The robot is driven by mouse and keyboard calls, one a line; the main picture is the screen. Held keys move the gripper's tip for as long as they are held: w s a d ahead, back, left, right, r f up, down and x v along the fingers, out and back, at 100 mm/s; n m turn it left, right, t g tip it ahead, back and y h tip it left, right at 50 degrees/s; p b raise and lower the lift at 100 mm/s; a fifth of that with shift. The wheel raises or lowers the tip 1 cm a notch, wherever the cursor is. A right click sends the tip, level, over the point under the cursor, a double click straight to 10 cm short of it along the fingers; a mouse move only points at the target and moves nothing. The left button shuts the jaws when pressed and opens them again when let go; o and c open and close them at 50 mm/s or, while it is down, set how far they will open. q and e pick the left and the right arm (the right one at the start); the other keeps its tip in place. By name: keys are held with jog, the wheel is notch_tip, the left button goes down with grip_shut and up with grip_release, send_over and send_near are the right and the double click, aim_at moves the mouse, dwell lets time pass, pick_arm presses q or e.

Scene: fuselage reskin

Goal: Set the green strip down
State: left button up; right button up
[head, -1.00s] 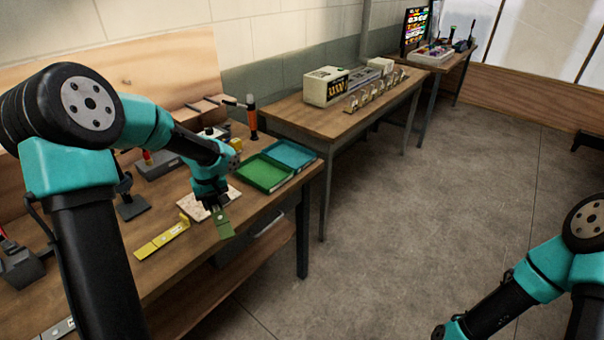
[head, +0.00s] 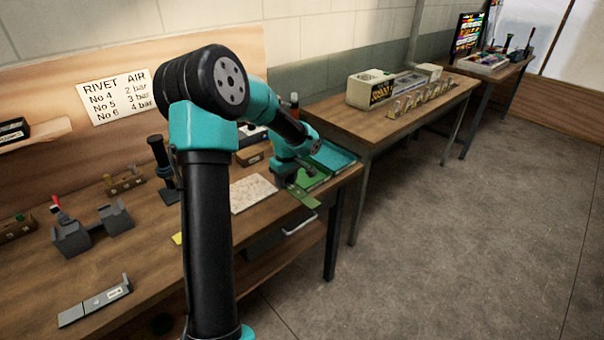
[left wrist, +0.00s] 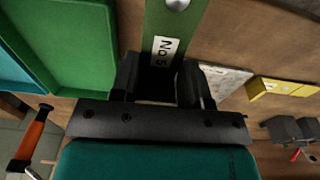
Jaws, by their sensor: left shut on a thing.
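The green strip (head: 305,198) is held in my left gripper (head: 288,184), near the front edge of the workbench by the green tray (head: 318,181). In the left wrist view the green strip (left wrist: 168,40), with a "No 5" label and a round metal spot, lies between the two black fingers of the left gripper (left wrist: 160,84), which are shut on it. The green tray (left wrist: 75,45) is to the left of the strip there, apart from it in the picture. My right gripper is not in view.
A teal tray (head: 333,158) adjoins the green tray. A pale speckled plate (head: 252,194) lies left of the gripper. A yellow strip (left wrist: 285,87) and an orange-handled tool (left wrist: 30,140) show in the wrist view. A grey strip (head: 95,301) lies at the bench's near left.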

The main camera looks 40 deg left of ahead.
pick_arm(q)
jog(key=w+a, duration=0.3)
jog(key=a, duration=0.1)
jog(key=w+a+f, duration=0.1)
jog(key=w+a, duration=0.6)
jog(key=a, duration=0.1)
jog(key=shift+w+a+f, duration=0.1)
jog(key=shift+w+f, duration=0.05)
jog(key=shift+f, duration=0.1)
jog(key=shift+f, duration=1.75)
jog(key=shift+f, duration=0.15)
jog(key=o, duration=0.8)
jog(key=shift+c, duration=0.2)
notch_tip(320, 180, up, 12)
jog(key=shift+d, duration=0.35)
